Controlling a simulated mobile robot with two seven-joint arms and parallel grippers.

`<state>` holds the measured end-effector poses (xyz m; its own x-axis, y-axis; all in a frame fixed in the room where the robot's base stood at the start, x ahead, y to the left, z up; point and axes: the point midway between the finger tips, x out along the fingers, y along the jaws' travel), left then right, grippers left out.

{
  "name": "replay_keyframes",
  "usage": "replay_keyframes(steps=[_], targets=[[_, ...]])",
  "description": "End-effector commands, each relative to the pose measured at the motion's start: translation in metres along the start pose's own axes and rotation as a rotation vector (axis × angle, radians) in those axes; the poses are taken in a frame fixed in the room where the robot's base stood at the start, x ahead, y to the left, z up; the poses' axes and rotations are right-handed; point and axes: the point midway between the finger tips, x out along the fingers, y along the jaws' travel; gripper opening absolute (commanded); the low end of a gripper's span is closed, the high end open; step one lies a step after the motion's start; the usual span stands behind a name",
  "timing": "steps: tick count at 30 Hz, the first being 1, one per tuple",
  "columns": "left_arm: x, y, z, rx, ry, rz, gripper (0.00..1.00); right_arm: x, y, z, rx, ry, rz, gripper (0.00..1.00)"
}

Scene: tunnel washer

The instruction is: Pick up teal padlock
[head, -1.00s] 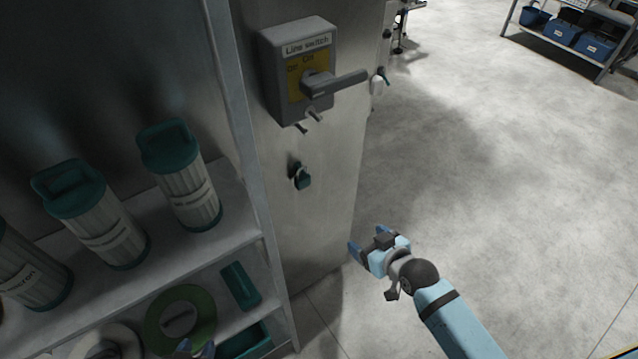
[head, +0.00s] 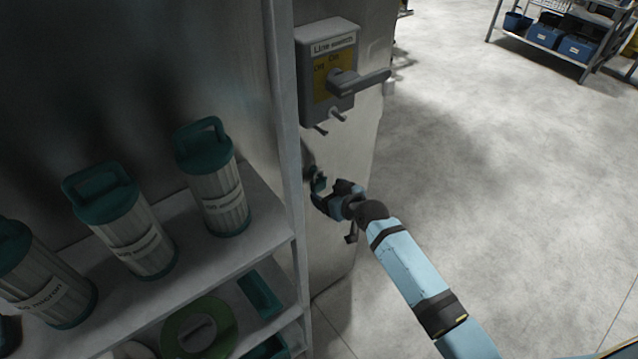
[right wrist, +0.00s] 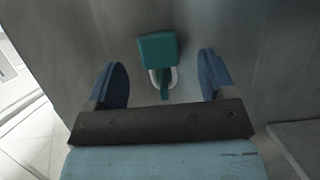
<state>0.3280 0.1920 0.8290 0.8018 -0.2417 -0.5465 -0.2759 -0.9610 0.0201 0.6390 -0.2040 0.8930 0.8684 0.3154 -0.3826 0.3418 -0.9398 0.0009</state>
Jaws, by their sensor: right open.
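The teal padlock (head: 319,182) hangs on the metal panel below the line switch, partly hidden by my gripper in the head view. In the right wrist view the teal padlock (right wrist: 158,49) has a pale shackle and sits between and beyond the two blue fingertips. My right gripper (head: 318,195) is open, close to the panel and right at the padlock; in the right wrist view the open gripper (right wrist: 163,78) has a finger on each side, apart from the padlock. My left gripper is not in view.
The line switch (head: 329,73) with its lever juts out above the padlock. A shelf (head: 262,215) with filter canisters (head: 215,185) stands to the left, its upright post close to my gripper. The floor (head: 480,200) at right is clear.

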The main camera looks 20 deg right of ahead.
Motion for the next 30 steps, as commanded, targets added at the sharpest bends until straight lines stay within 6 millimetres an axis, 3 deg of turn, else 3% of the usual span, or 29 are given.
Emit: replay_keyframes(steps=[7,16,17,24,30], targets=[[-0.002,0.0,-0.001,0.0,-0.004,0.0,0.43,0.036,0.003,-0.006,0.001,0.0,0.0,0.77],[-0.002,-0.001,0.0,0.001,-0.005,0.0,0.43,0.042,0.003,-0.005,0.002,0.001,0.0,0.77],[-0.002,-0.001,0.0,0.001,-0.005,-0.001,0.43,0.042,0.003,-0.005,0.002,0.001,0.0,0.74],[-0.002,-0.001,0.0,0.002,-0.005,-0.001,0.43,0.042,0.003,-0.005,0.001,0.001,0.001,0.21],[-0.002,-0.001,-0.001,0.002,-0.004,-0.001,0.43,0.042,0.003,-0.005,0.001,0.001,0.001,0.21]])
